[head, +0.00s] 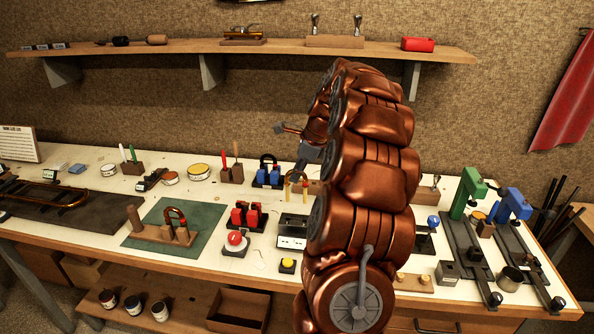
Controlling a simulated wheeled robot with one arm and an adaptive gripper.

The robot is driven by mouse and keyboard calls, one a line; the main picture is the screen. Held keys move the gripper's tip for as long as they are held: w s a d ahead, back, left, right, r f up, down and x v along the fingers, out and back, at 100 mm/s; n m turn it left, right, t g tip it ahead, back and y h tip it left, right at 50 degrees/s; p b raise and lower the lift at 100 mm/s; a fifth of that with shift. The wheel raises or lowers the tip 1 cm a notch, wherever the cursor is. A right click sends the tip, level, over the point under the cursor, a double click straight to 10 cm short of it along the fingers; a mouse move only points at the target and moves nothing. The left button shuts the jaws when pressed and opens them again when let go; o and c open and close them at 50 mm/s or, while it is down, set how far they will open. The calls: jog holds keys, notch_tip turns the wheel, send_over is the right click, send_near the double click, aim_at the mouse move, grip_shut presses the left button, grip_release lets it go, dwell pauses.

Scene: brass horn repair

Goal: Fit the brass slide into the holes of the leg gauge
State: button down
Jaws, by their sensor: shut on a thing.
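My gripper (299,168) is small in the head view, partly hidden behind my own arm, and points down over the workbench. It is shut on the brass slide (287,189), whose two thin yellow legs show below the fingers. The top of the slide is hidden by the gripper. A brown wooden block (314,187), which looks like the leg gauge, is at the slide's legs and partly behind my arm. Its holes cannot be made out. I cannot tell whether the leg ends are in the holes or in front of the block.
Left of the gripper stand a blue-and-black holder (268,178) and red blocks (246,215). A grey box with a display (292,232) is in front. Green (467,191) and blue (513,205) clamps stand right.

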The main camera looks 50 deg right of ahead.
aim_at(307, 185)
notch_tip(307, 185, down, 6)
jog(key=shift+r+b, duration=0.1)
jog(key=shift+b, duration=0.8)
jog(key=shift+p, duration=0.5)
dwell(1.4)
jog(key=shift+f+b, duration=0.7)
jog(key=shift+f, duration=1.95)
jog(key=c, duration=1.1)
grip_release()
jog(key=v, duration=1.2)
